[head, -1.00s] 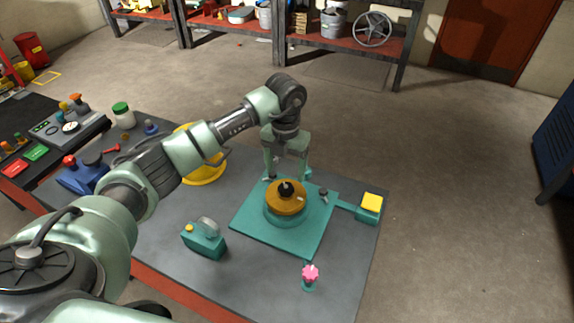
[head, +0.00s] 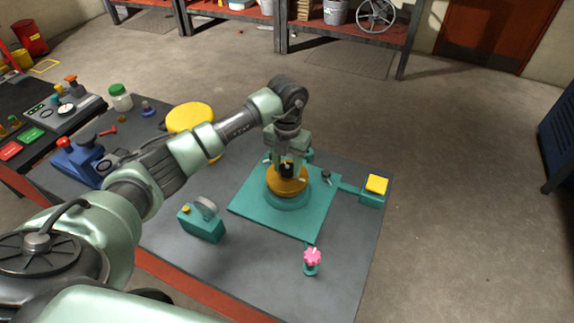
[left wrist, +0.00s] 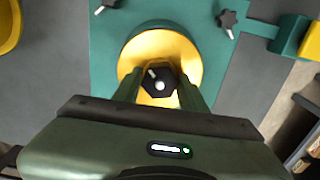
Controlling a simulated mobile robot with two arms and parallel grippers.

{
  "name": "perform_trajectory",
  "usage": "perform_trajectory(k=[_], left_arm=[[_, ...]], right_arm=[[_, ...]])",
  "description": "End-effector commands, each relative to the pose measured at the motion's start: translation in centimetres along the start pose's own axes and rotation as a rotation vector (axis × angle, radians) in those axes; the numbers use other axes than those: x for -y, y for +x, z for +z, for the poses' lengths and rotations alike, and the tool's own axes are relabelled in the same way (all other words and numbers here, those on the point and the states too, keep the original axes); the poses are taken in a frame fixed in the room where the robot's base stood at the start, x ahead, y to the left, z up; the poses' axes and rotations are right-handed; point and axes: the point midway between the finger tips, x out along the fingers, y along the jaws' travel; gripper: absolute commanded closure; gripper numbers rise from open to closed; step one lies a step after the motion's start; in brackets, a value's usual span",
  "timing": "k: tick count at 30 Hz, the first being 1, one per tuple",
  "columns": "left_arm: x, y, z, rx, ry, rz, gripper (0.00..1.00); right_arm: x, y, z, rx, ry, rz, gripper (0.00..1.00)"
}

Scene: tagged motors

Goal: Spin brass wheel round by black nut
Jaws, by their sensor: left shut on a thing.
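The brass wheel (head: 287,186) lies flat on a round teal base on the square teal plate (head: 262,206) on the grey table. It also shows as a brass disc in the left wrist view (left wrist: 190,60). The black nut (left wrist: 158,79) stands at the wheel's middle, hexagonal, with a pale centre and a light mark. My left gripper (head: 286,168) comes down from above and is shut on the black nut, one finger on each side of it. In the head view the gripper partly hides the nut. My right gripper is not in view.
A black knob (head: 326,176) stands on the plate near a teal block with a yellow top (head: 376,185). A pink star knob (head: 312,257), a teal box with a grey handle (head: 202,222) and a yellow round thing (head: 190,118) stand around the plate.

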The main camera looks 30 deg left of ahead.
Motion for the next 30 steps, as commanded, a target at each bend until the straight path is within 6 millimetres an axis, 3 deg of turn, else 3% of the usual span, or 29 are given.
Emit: perform_trajectory(k=[5, 24, 30], left_arm=[[-0.1, 0.3, 0.1, 0.004, 0.168, 0.003, 0.87], [-0.1, 0.3, 0.1, 0.002, 1.189, 0.003, 0.87], [-0.1, 0.0, 0.0, 0.001, 1.301, 0.001, 0.87]], right_arm=[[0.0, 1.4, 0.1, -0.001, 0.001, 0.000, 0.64], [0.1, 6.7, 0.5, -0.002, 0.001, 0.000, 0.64], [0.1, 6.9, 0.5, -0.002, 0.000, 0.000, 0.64]])
